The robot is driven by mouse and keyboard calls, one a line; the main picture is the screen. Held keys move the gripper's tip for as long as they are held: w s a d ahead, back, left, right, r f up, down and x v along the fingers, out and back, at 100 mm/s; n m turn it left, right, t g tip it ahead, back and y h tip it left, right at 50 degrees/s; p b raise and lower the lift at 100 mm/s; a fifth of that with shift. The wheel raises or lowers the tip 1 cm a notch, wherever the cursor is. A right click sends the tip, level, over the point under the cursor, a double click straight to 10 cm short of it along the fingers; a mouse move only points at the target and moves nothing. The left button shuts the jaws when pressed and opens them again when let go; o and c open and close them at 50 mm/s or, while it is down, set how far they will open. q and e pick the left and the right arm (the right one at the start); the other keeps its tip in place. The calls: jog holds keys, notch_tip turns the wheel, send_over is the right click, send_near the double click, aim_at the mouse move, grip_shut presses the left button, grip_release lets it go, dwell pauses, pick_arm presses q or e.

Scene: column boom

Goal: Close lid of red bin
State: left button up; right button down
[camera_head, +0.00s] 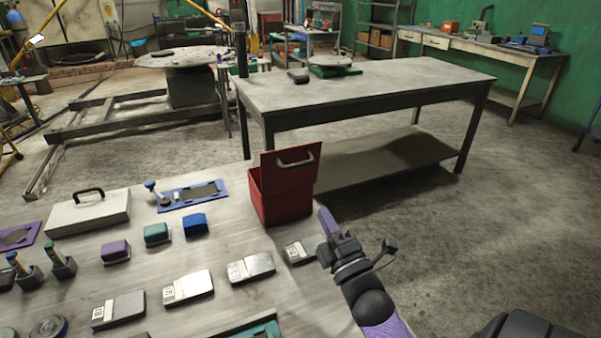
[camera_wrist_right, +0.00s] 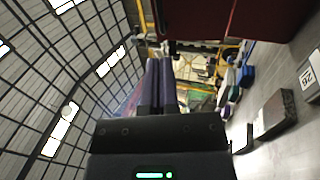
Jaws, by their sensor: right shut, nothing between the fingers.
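The red bin (camera_head: 278,198) stands near the right edge of the near table. Its red lid (camera_head: 290,168) is raised, standing roughly upright, with a light handle (camera_head: 296,160) on it. My right gripper (camera_head: 326,222) is shut and empty, just to the right of the bin and in front of it, apart from it in the picture. In the right wrist view the shut fingers (camera_wrist_right: 160,82) point up the frame, and a dark red surface (camera_wrist_right: 222,18), likely the bin or its lid, fills the top. My left gripper is out of view.
The near table (camera_head: 225,228) holds a white case (camera_head: 88,214), a blue tray (camera_head: 188,196), small purple, green and blue boxes, and several labelled metal blocks (camera_head: 188,288). A grey workbench (camera_head: 360,85) stands behind the bin. Open floor (camera_head: 490,220) lies to the right.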

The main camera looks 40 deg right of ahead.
jog(key=b+x, duration=0.1)
jog(key=x, duration=0.9)
jog(key=shift+w, duration=0.2)
jog(key=shift+d+r, duration=0.1)
